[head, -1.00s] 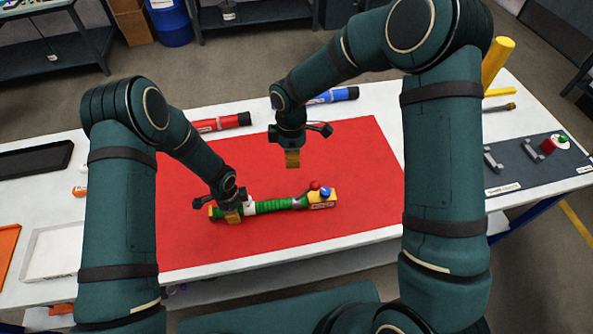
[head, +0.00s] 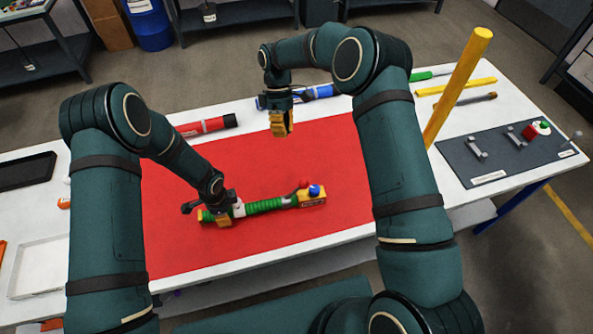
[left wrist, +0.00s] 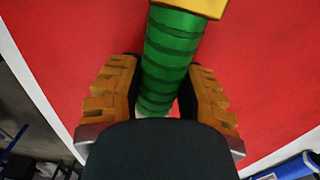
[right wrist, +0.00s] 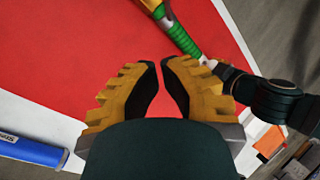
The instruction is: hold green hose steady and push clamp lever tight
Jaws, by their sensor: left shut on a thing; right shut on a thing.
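The green ribbed hose (head: 263,206) lies across the red mat. Its right end meets a yellow block (head: 313,200) with a red knob (head: 303,184) and a blue knob (head: 314,190); which part is the clamp lever is unclear. My left gripper (head: 223,218) is shut around the hose's left part, near a white collar (head: 238,208). The hose (left wrist: 168,60) passes between its fingers in the left wrist view. My right gripper (head: 281,126) is above the mat's far edge, apart from the hose. Its fingers (right wrist: 161,85) are close together with a narrow gap; no held thing shows.
A red tube (head: 207,126) and a blue tube (head: 300,96) lie behind the mat. A tall yellow post (head: 457,88) and a grey board (head: 500,152) with brackets are at right. A white tray (head: 50,262) is at left.

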